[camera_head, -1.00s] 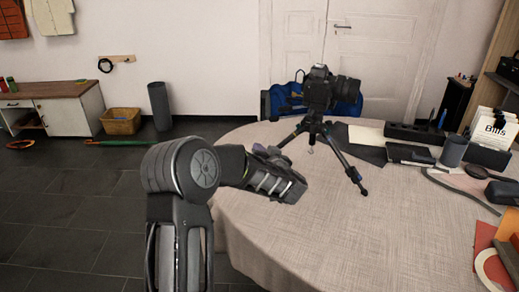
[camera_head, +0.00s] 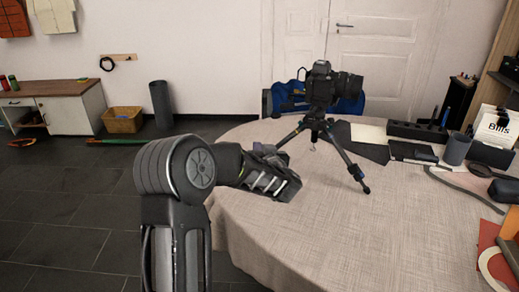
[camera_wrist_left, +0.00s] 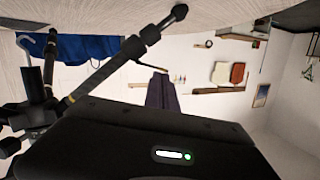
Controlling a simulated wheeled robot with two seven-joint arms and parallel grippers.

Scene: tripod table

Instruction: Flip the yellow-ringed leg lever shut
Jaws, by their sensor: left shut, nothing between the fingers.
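A black camera (camera_head: 322,88) sits on a small black tripod (camera_head: 315,124) on the round table (camera_head: 330,230). One leg (camera_head: 346,160) reaches forward right, with a bluish ring near its foot. Another leg (camera_head: 291,135) reaches left and carries a small yellow mark; its lower end is hidden behind my gripper. My left gripper (camera_head: 272,170) is shut and empty, in front of and below that leg; contact cannot be told. In the left wrist view the tripod (camera_wrist_left: 35,115) appears turned, with a leg (camera_wrist_left: 100,75) running to upper right. The lever's position is too small to tell.
A blue chair (camera_head: 270,102) stands behind the table. The table's front middle is clear.

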